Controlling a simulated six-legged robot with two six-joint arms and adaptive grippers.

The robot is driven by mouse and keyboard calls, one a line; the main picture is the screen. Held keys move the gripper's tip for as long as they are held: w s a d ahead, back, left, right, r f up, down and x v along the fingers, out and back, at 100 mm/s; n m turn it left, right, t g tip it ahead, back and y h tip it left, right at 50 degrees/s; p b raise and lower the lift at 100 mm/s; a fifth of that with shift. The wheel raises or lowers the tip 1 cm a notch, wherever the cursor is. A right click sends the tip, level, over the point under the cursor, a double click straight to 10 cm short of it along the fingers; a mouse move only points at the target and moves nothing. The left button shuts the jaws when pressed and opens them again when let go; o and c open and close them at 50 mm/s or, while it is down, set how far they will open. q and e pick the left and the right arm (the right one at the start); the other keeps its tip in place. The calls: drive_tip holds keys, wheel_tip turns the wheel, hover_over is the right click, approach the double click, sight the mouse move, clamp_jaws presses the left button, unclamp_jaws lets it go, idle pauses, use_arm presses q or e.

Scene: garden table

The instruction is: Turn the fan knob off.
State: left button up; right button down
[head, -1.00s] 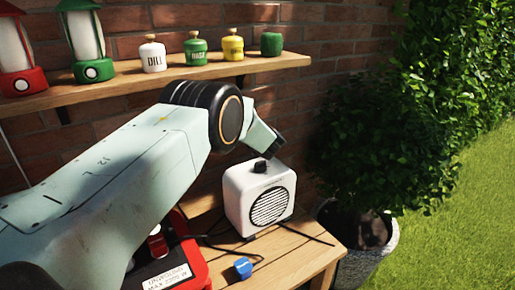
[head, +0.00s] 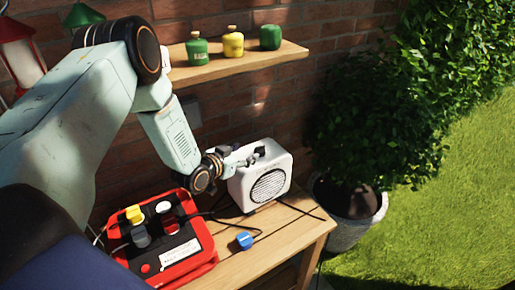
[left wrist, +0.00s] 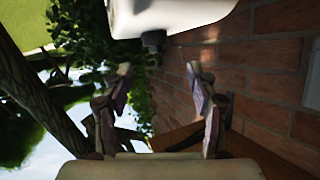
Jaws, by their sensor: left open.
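The fan (head: 273,168) is a white box with a round dark grille, standing on the wooden table. Its dark knob (head: 259,151) is on top, partly confused with my fingers in the head view. My left gripper (head: 243,156) is open at the left of the fan's top, close to the knob. In the left wrist view my two fingers (left wrist: 158,95) are spread apart with nothing between them. The white fan body (left wrist: 185,14) fills the top there, with a small dark part, likely the knob (left wrist: 152,40), between the fingers' lines. Contact cannot be told. My right gripper is out of view.
A red power box (head: 205,262) with plugs lies on the table (head: 285,232), left of the fan. A blue item (head: 244,240) and dark cables lie in front. A shelf (head: 235,62) with jars runs along the brick wall. A potted bush (head: 355,232) stands at right.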

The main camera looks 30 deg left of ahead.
sight(259, 150)
use_arm(q)
drive_tip(key=shift+d+f+n, duration=0.3)
drive_tip(key=shift+f+n, duration=0.05)
drive_tip(key=shift+n, duration=0.05)
drive_tip(key=shift+x, duration=3.8)
drive_tip(key=shift+d, duration=0.1)
drive_tip(key=c, duration=1.2)
drive_tip(key=shift+f+n, duration=0.1)
drive_tip(key=shift+n, duration=0.2)
